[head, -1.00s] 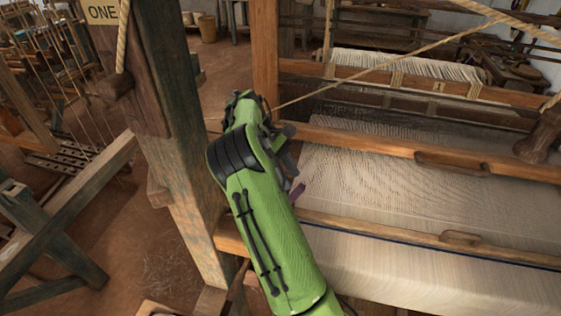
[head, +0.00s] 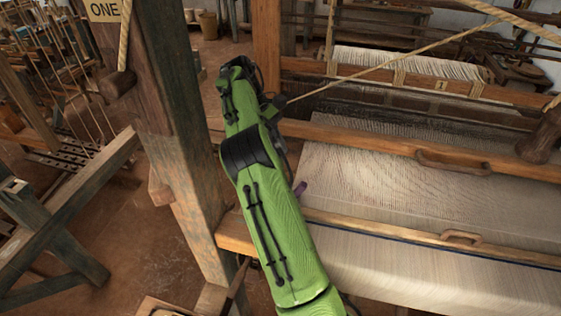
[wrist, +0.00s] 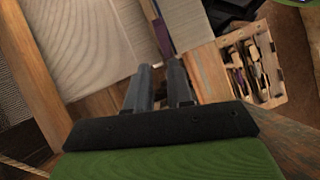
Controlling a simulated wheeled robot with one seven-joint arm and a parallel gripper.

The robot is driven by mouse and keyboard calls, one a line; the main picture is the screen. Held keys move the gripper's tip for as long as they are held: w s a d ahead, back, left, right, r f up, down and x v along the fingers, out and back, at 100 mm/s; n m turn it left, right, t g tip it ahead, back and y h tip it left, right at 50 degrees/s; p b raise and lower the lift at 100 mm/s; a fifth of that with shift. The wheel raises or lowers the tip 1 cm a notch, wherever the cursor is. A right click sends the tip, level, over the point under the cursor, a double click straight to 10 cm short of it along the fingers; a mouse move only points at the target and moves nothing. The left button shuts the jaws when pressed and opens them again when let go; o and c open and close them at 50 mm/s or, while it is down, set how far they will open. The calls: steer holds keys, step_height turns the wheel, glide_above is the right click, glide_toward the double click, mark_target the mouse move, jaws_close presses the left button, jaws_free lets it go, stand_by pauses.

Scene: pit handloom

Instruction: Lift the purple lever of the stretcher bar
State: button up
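I cannot tell how far the tips are from the lever. In the head view my arm hides most of the stretcher bar.
The loom's thick upright post (head: 185,150) stands close left of my arm. Woven cloth (head: 400,270) and warp threads (head: 390,190) spread to the right between wooden beams. A wooden box (wrist: 262,65) with tools shows at the right in the wrist view. A taut rope (head: 400,58) crosses above.

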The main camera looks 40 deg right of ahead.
steer(key=shift+s+d+r+m+t+y, duration=0.15)
steer(key=shift+s+m+t+y, duration=0.15)
steer(key=shift+m, duration=0.2)
steer(key=shift+s+r+m+t+y, duration=0.1)
steer(key=shift+s+m+t+y, duration=0.15)
steer(key=shift+m+t, duration=0.2)
steer(key=shift+c, duration=1.1)
steer(key=s+a+m+t, duration=0.1)
steer(key=m, duration=0.1)
steer(key=s+a+m+t+b, duration=0.1)
steer(key=shift+s+r+m+t, duration=0.25)
steer(key=shift+s+r+m, duration=0.1)
steer(key=shift+r, duration=0.05)
jaws_close()
steer(key=s+a+r+m+t+h+b, duration=0.1)
steer(key=s+a+m+t+h, duration=0.1)
steer(key=s+a+m+t, duration=0.3)
steer(key=d+f, duration=0.3)
steer(key=f, duration=0.2)
steer(key=d+f+n+g, duration=0.1)
steer(key=d+f, duration=0.1)
steer(key=f, duration=0.3)
steer(key=shift+w+d+f+g+p, duration=0.25)
steer(key=shift+w+d+g+p, duration=0.05)
steer(key=shift+d+p, duration=0.1)
